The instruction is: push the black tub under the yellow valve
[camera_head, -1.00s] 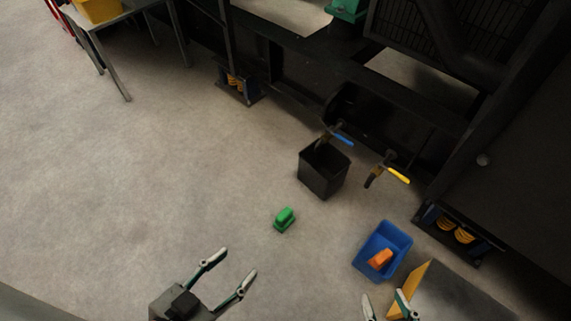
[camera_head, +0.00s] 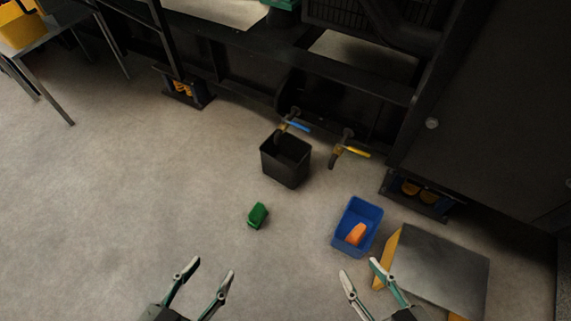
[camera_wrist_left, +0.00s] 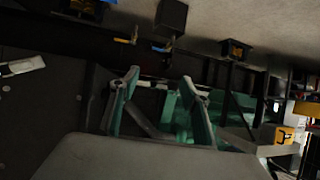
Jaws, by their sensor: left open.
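The black tub (camera_head: 284,162) stands upright on the floor under the valve with the blue handle (camera_head: 297,125). The valve with the yellow handle (camera_head: 357,152) is just right of it, with no tub below. The tub also shows at the top of the left wrist view (camera_wrist_left: 171,16), near the yellow valve (camera_wrist_left: 122,41). My left gripper (camera_head: 210,269) is open and empty, well short of the tub, at the bottom of the head view; its fingers show spread in the wrist view (camera_wrist_left: 160,78). My right gripper (camera_head: 360,268) is open and empty, near the blue bin.
A blue bin (camera_head: 342,239) holding an orange object (camera_head: 356,234) sits right of centre. A green object (camera_head: 258,215) lies on the floor before the tub. A grey-topped step (camera_head: 445,268) stands at right. The dark genset frame (camera_head: 235,60) runs behind. Floor at left is clear.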

